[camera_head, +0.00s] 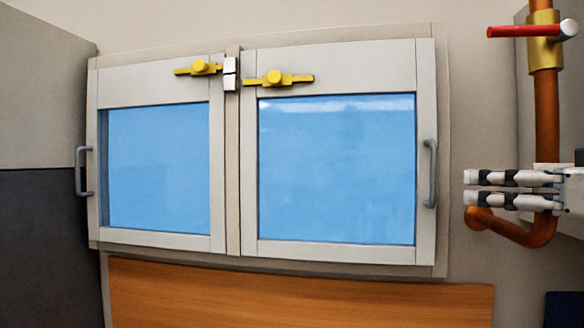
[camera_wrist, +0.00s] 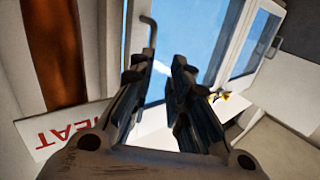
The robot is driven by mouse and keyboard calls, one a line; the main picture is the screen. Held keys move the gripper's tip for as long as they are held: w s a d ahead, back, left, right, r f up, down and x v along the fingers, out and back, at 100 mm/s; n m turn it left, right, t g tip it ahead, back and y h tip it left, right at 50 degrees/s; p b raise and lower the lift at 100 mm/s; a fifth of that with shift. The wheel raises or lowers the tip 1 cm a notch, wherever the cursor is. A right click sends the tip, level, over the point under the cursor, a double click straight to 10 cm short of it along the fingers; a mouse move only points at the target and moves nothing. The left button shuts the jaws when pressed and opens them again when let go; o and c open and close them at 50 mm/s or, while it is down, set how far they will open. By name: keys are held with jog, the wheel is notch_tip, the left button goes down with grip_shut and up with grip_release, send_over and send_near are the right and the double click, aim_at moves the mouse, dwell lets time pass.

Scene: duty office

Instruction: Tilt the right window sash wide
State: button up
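The right window sash (camera_head: 427,100) has a pale frame around a blue pane and looks closed in the head view. Its grey bar handle (camera_head: 430,172) is upright on the right edge. A yellow latch (camera_head: 278,79) lies level across its top left corner. My gripper (camera_head: 467,187) is right of the handle, pointing left, with a visible gap between them in the picture. Its fingers are slightly apart with nothing between them. In the wrist view the handle (camera_wrist: 152,36) shows just beyond the fingertips of my gripper (camera_wrist: 160,68).
The left sash (camera_head: 218,170) has its own handle (camera_head: 82,172) and yellow latch (camera_head: 198,68). A copper pipe (camera_head: 546,110) with a red-handled valve (camera_head: 513,31) runs beside my gripper. A wooden surface (camera_head: 300,293) lies below the window. A lettered sign (camera_wrist: 45,138) is near the pipe.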

aim_at(433, 199)
jog(key=shift+t+h, duration=0.3)
jog(key=shift+h, duration=0.1)
jog(key=shift+d+r+p+x, duration=0.1)
jog(key=shift+r+p+x, duration=0.2)
jog(key=shift+p+x, duration=1.05)
jog(key=shift+d+r+p+x, duration=0.15)
jog(key=shift+r+p+x, duration=0.25)
jog(key=shift+x, duration=1.8)
jog(key=shift+d+r+p+x, duration=0.15)
jog(key=shift+p+x, duration=0.8)
jog(key=shift+x, duration=0.8)
jog(key=shift+w, duration=0.1)
jog(key=shift+c, duration=0.3)
grip_shut()
